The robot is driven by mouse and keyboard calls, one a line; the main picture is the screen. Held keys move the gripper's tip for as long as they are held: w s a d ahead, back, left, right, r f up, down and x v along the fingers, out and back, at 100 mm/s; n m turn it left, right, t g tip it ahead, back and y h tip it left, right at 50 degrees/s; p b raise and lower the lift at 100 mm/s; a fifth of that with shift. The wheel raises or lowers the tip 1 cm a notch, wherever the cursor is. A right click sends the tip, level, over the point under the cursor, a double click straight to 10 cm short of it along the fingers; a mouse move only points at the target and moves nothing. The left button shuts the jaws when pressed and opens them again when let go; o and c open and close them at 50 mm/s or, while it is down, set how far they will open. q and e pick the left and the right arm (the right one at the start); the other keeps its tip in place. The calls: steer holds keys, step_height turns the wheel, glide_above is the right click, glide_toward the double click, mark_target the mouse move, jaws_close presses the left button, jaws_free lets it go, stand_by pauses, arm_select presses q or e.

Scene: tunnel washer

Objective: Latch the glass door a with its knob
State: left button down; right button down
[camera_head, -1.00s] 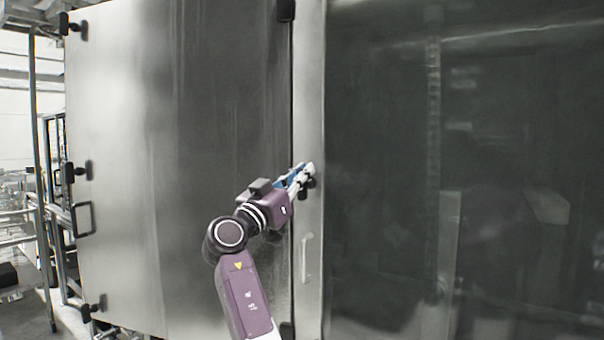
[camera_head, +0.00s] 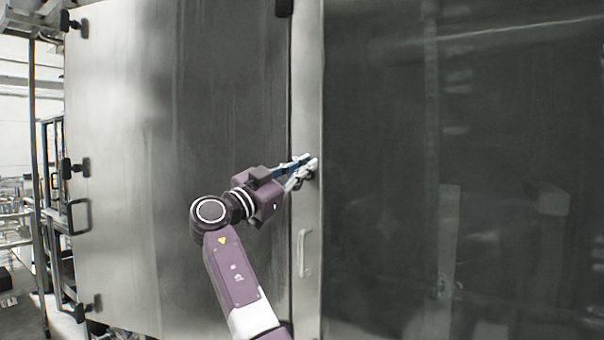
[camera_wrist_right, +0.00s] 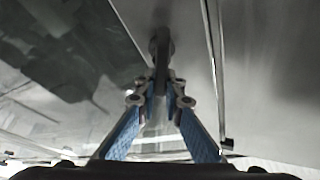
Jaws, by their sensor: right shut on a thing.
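The glass door a (camera_head: 460,130) fills the right of the head view, its dark pane set in a pale metal frame (camera_head: 307,60); it looks flush with the panel to its left. Its small black knob (camera_head: 315,173) sits on this frame and is mostly hidden by my fingers. In the right wrist view the knob (camera_wrist_right: 160,48) shows as a dark bar running down between the fingertips. My right gripper (camera_head: 309,166) is shut on the knob; its blue-padded fingers (camera_wrist_right: 160,98) lie on both sides of it. My left gripper is in neither view.
A pale bar handle (camera_head: 303,253) stands on the door frame below the knob. A broad steel panel (camera_head: 180,120) with black latches (camera_head: 74,168) and a black handle (camera_head: 78,216) at its left edge lies left of the door. Metal framework stands at the far left.

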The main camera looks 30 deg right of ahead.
steer(key=m, duration=0.1)
steer(key=m+g, duration=0.1)
steer(key=m+g+p, duration=0.1)
steer(key=m, duration=0.1)
steer(key=shift+s+d, duration=0.1)
steer(key=shift+s, duration=0.15)
steer(key=m+p, duration=0.1)
steer(key=m+g+y+p, duration=0.1)
steer(key=m, duration=0.1)
steer(key=m+g+p, duration=0.1)
steer(key=m, duration=0.1)
steer(key=shift+s+d+f, duration=0.1)
steer(key=shift+s+f, duration=0.2)
steer(key=shift+f, duration=0.1)
steer(key=m+p, duration=0.1)
steer(key=m, duration=0.1)
steer(key=f+m+g+y+p, duration=0.1)
steer(key=m, duration=0.1)
steer(key=shift+s+y+p, duration=0.15)
steer(key=shift+y+p, duration=0.15)
steer(key=shift+d+f+m+y+p, duration=0.1)
steer(key=shift+f+m+y+p, duration=0.15)
steer(key=shift+m, duration=0.25)
steer(key=shift+f+m+y+p, duration=0.1)
steer(key=shift+m+y+p, duration=0.05)
steer(key=shift+m+p, duration=0.3)
steer(key=shift+m, duration=0.25)
steer(key=shift+f, duration=0.1)
